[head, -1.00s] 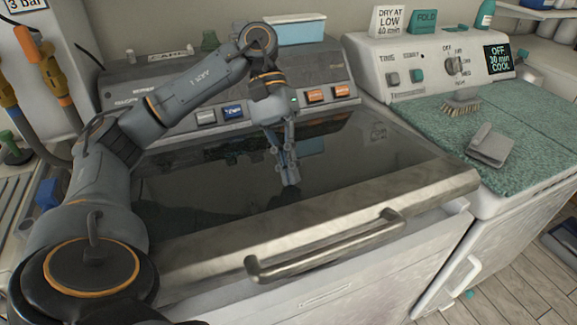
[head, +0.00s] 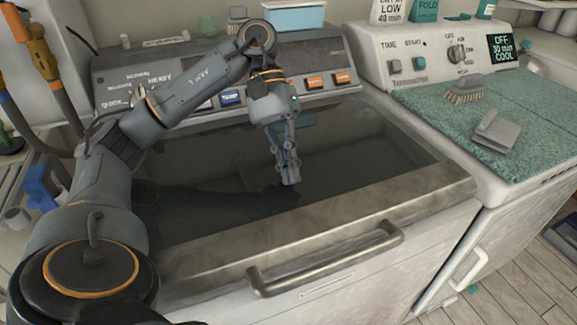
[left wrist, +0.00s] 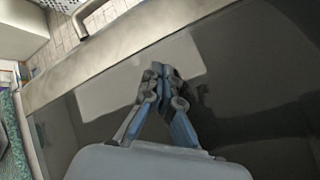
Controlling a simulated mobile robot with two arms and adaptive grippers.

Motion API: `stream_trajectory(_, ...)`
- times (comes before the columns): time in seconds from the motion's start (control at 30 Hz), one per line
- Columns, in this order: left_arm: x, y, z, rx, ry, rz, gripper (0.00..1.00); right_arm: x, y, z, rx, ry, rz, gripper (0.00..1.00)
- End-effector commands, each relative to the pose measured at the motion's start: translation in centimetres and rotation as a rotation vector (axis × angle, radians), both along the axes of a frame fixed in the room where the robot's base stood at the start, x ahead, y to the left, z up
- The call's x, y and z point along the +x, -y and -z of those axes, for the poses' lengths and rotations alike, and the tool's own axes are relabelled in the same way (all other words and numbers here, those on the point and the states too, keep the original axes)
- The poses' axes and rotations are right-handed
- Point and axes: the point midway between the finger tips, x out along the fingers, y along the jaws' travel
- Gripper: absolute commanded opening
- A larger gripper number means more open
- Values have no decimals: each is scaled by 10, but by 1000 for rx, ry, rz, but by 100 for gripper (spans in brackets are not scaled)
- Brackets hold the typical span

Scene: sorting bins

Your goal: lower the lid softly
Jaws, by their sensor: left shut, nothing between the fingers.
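The washer lid is a dark glass panel with a worn metal front rim (head: 330,226) and a bar handle (head: 325,262). It lies flat or nearly flat over the washer top; I cannot tell whether a small gap remains under the rim. My left gripper (head: 290,178) is shut and empty, pointing down at the middle of the glass. In the left wrist view, its closed fingertips (left wrist: 160,72) are over the dark glass, short of the metal rim (left wrist: 120,58). I cannot tell whether they touch the glass. My right gripper is not in view.
The washer's control panel (head: 190,88) with buttons stands behind the lid. A light blue tub (head: 295,17) sits on top. To the right, a dryer (head: 425,55) carries a green towel (head: 545,120), a brush (head: 465,90) and a grey object (head: 497,131). A blue object (head: 42,186) is at left.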

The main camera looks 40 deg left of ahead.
Motion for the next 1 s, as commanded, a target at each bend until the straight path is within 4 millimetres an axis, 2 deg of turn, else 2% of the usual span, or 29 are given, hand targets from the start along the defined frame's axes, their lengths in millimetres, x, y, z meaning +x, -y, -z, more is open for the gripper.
stream_trajectory(0.3,0,0,-34,-1,3,1,0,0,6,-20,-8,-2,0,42)
stream_trajectory(0.7,0,0,-74,-1,3,1,0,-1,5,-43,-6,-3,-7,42)
stream_trajectory(1.0,0,0,-77,0,1,-1,0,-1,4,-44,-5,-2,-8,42)
